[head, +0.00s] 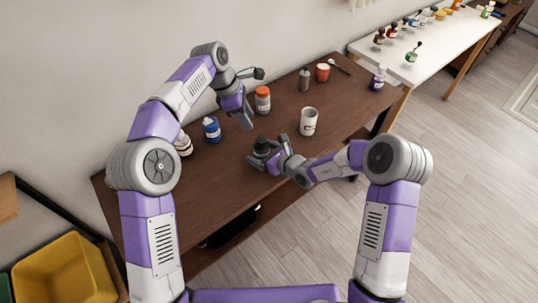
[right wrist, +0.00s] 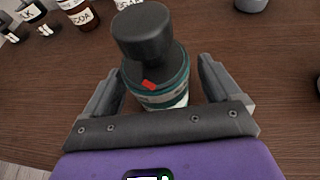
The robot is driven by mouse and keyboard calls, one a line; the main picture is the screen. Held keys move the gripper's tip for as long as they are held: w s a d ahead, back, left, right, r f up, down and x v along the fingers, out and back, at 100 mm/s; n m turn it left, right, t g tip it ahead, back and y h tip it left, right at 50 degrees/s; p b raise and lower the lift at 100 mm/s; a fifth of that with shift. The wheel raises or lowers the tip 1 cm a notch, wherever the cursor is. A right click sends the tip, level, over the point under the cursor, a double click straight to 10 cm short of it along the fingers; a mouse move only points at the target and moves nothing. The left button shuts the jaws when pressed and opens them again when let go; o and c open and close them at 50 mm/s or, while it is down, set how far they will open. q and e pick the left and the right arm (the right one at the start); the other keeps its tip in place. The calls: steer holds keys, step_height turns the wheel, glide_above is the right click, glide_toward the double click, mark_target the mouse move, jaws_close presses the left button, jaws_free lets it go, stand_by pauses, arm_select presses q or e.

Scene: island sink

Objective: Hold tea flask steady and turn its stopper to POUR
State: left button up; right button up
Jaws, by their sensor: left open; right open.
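The tea flask (right wrist: 165,97) stands upright on the brown table between the fingers of my right gripper (right wrist: 158,78). It has a teal-green body with a pale band, and its dark stopper (right wrist: 143,32) is on top; a red mark shows near the stopper's base. The fingers are open on either side, and I cannot tell if they touch it. In the head view the flask's dark top (head: 262,145) shows, its lower part hidden by my right gripper (head: 273,158). My left gripper (head: 247,118) is open and empty, above and behind the flask, apart from it.
On the table (head: 225,170) are a white mug (head: 308,121) right of the flask, an orange-lidded jar (head: 263,99) behind it, and a blue jar (head: 211,129) to the left. A grey bottle (head: 304,79) and red cup (head: 323,72) stand farther back. The front left is clear.

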steer(key=shift+w+a+f, duration=0.1)
steer(key=shift+w+a, duration=0.05)
steer(key=shift+c, duration=0.2)
steer(key=c, duration=1.1)
stand_by(0.4)
